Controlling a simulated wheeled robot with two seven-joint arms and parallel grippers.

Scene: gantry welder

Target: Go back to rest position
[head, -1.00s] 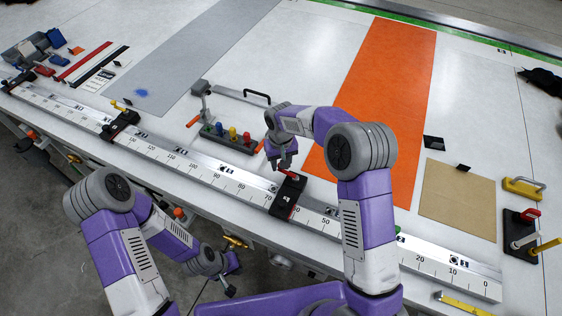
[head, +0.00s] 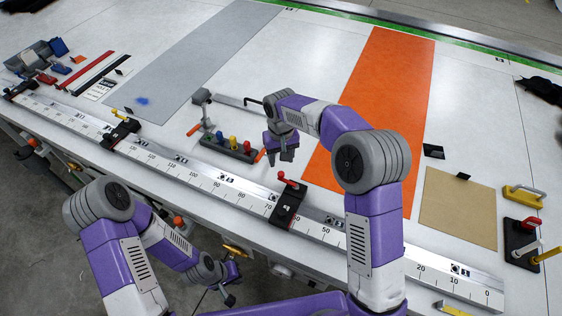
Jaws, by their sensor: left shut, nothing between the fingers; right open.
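My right gripper (head: 282,156) is open and empty. It hangs fingers down above the white table, right of the block with coloured knobs (head: 229,147) and left of the orange sheet (head: 378,110). It is apart from the black stop with a red handle (head: 288,203) on the ruler rail. My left gripper (head: 229,293) is low in front of the table's near edge, over the floor, and holds nothing. Its fingers are small and dark in the view.
The ruler rail (head: 220,181) runs along the table's near edge, with another black stop (head: 119,132) further left. White surface is free between the sheets.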

